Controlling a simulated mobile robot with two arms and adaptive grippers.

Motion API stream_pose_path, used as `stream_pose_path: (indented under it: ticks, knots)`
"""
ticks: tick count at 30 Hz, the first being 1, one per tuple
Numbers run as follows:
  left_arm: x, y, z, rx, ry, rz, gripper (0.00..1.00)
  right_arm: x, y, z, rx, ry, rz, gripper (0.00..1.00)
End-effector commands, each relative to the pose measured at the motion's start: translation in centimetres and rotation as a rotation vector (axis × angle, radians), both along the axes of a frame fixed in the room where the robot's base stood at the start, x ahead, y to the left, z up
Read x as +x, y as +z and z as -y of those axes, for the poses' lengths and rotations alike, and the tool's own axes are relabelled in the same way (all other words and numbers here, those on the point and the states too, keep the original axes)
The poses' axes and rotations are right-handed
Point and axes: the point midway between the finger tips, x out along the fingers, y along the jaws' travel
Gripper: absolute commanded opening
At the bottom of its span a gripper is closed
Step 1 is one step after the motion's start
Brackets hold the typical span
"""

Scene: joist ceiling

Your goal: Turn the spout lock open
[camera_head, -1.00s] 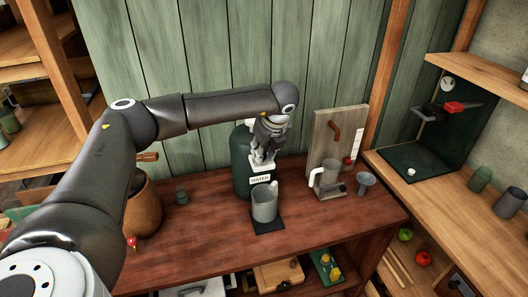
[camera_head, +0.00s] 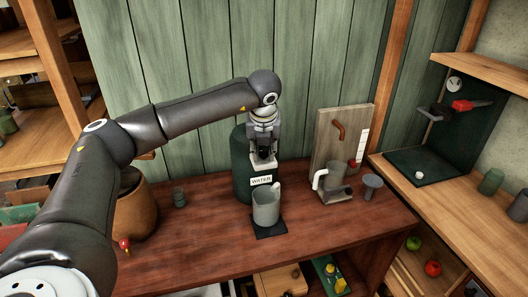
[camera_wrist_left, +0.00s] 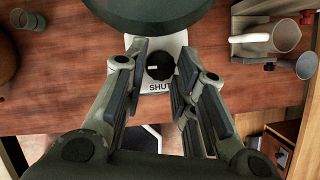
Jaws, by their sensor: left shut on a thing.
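The dark green water container (camera_head: 240,172) stands on the wooden bench with a WATER label (camera_head: 261,180) on its front. In the left wrist view, a round black knob (camera_wrist_left: 160,67) sits on a white plate (camera_wrist_left: 176,44) marked SHUT; this is the spout lock. My left gripper (camera_head: 263,159) is at the container's front, above the label. In the wrist view its fingers (camera_wrist_left: 160,80) lie on either side of the knob, shut on it. The contact itself is hard to see. My right gripper is not in view.
A grey mug (camera_head: 265,210) stands on a dark mat (camera_head: 271,232) below the spout area. To the right are a white-handled jug (camera_head: 332,182), a funnel (camera_head: 372,185) and an upright board (camera_head: 340,135). A brown pot (camera_head: 137,210) stands left. The front bench is clear.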

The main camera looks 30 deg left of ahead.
Motion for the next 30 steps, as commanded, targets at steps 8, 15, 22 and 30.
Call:
stream_pose_path:
  ticks: [8,15,22,30]
  knots:
    - [0.0,0.0,0.0,-0.001,-0.008,-0.001,0.02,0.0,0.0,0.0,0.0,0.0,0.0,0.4]
    - [0.0,0.0,0.0,-0.001,-0.008,-0.001,0.4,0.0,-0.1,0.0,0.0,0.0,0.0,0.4]
    - [0.0,0.0,0.0,0.0,-0.006,-0.001,0.47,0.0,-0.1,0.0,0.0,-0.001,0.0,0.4]
    - [-0.3,1.0,0.3,-0.001,-0.006,0.002,0.47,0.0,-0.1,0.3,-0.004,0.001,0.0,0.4]
